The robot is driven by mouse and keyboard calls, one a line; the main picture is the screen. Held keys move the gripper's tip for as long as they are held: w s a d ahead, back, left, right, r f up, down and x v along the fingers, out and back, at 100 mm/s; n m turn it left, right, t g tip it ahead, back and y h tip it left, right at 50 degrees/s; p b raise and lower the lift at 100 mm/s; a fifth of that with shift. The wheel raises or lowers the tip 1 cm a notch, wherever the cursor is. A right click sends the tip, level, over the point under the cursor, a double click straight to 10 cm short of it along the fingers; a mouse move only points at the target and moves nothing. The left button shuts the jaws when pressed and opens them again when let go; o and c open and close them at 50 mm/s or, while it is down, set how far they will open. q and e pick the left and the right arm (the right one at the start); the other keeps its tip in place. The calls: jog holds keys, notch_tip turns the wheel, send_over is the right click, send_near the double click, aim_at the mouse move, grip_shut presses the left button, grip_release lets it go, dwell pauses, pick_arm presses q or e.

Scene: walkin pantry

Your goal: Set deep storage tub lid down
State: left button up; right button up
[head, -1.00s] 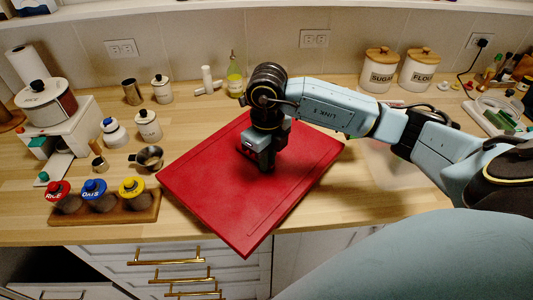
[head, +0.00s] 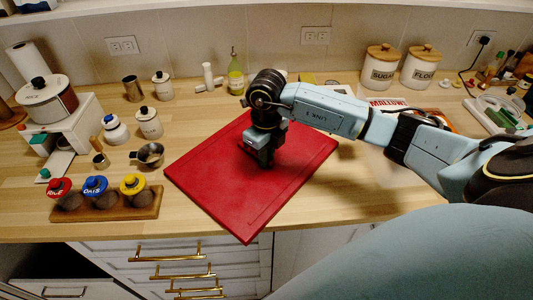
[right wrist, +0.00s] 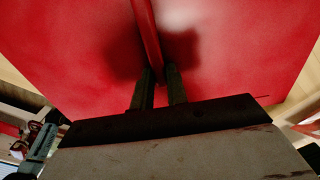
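The deep storage tub lid (head: 215,185) is a large red rectangular panel, turned diagonally over the wooden counter, with its near corner reaching past the front edge. I cannot tell whether it touches the counter or is held just above it. My right gripper (head: 265,163) points down at its middle. In the right wrist view the lid (right wrist: 70,45) fills the background. There, the fingers of my right gripper (right wrist: 160,80) stand on either side of a raised red ridge and appear shut on it. My left gripper is not in view.
A spice rack (head: 105,205) and a small saucepan (head: 149,154) stand left of the lid. A green bottle (head: 235,75) stands behind it. A bag marked "MALLOWS" (head: 390,103) lies behind my right arm. A drawer (head: 50,289) at lower left is open.

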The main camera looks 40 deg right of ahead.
jog(key=o, duration=0.4)
notch_tip(320, 180, up, 12)
jog(key=shift+r, duration=0.15)
dwell(0.3)
